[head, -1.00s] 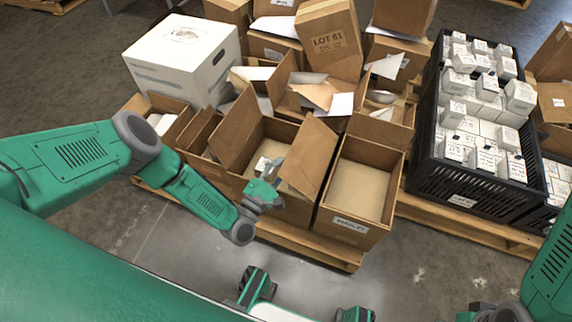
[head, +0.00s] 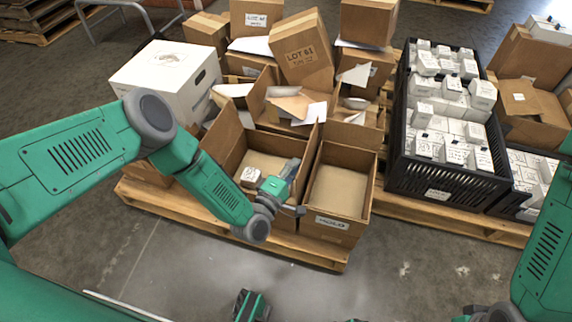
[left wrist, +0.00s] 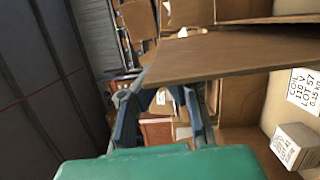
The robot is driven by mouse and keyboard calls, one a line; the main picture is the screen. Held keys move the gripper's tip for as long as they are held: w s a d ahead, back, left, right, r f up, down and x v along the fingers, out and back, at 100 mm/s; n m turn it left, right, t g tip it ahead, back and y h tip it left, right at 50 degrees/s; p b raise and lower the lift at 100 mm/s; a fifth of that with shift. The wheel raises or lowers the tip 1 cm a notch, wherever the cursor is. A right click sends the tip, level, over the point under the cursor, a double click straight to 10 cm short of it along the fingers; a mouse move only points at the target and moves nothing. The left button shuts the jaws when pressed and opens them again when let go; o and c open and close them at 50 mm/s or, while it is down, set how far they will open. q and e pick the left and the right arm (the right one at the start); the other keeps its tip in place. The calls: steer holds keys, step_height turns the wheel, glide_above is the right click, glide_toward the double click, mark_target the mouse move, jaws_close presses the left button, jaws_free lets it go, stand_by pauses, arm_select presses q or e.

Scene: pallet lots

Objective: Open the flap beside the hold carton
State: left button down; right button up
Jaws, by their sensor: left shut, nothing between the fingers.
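The hold carton (head: 343,190) is an open brown box with a HOLD label on its front. Left of it stands another open carton (head: 225,145) with a small white box (head: 249,175) inside. A brown flap (head: 309,150) stands up steeply between the two cartons. My left gripper (head: 293,166) is shut and empty, over the left carton at the flap's left side. In the left wrist view, the flap (left wrist: 225,55) stretches close above and beyond the fingers (left wrist: 158,92); contact cannot be told.
A white carton (head: 165,72) stands at the back left. Several open and closed cartons crowd behind, including LOT 61 (head: 305,52). A black crate (head: 440,172) of white boxes stands right. The pallet (head: 180,207) has clear floor in front.

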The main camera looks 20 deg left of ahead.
arm_select(q)
steer(key=shift+d, duration=0.6)
arm_select(e)
steer(key=shift+a, duration=0.15)
arm_select(q)
steer(key=shift+a, duration=0.2)
arm_select(e)
steer(key=shift+a+r, duration=0.1)
steer(key=shift+a, duration=0.05)
